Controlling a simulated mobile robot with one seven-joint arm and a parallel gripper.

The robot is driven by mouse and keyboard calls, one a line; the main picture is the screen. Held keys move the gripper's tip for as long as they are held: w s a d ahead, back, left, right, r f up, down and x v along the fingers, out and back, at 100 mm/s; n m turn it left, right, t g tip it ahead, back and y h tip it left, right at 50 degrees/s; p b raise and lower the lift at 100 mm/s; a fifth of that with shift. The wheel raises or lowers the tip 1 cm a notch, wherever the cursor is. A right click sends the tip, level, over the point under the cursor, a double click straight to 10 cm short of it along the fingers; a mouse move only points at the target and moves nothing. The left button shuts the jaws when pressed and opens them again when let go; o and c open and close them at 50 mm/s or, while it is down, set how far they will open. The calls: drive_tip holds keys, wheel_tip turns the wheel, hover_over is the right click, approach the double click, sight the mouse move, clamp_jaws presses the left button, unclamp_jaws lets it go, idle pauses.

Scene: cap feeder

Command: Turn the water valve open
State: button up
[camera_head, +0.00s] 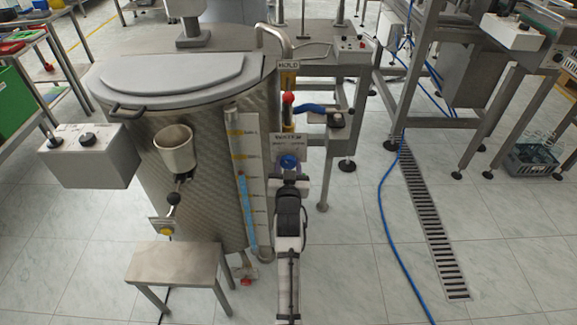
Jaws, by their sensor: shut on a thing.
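A blue round valve knob (289,160) sits at the front right of the large steel tank (205,160), below a small white label (287,141) whose print is too small to read surely. My arm reaches up from the bottom of the picture. My gripper (289,172) is at the knob and shut on it. The gripper and wrist hide the knob's lower part, so its turn angle cannot be told. Above the label are a red ball-topped lever (288,99) and a blue-handled lever (312,109), both clear of my gripper.
A level gauge (247,170) with blue at its lower part stands left of my gripper. A steel stool (175,263) and a control box (88,152) are further left. A blue hose (383,210) and floor drain (432,220) lie right, with free floor between.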

drive_tip(key=m, duration=0.3)
drive_tip(key=shift+a+m+b, duration=0.1)
drive_tip(key=shift+m+b, duration=0.2)
drive_tip(key=shift+m, duration=0.1)
drive_tip(key=m, duration=0.3)
drive_tip(key=shift+r+m+b, duration=0.1)
drive_tip(key=shift+m+b, duration=0.2)
drive_tip(key=m, duration=0.3)
drive_tip(key=shift+r+m+b, duration=0.1)
drive_tip(key=shift+m+b, duration=0.2)
drive_tip(key=shift+w+a+r+m+b, duration=0.1)
drive_tip(key=shift+m+b, duration=0.2)
drive_tip(key=shift+m, duration=1.3)
drive_tip(key=o, duration=1)
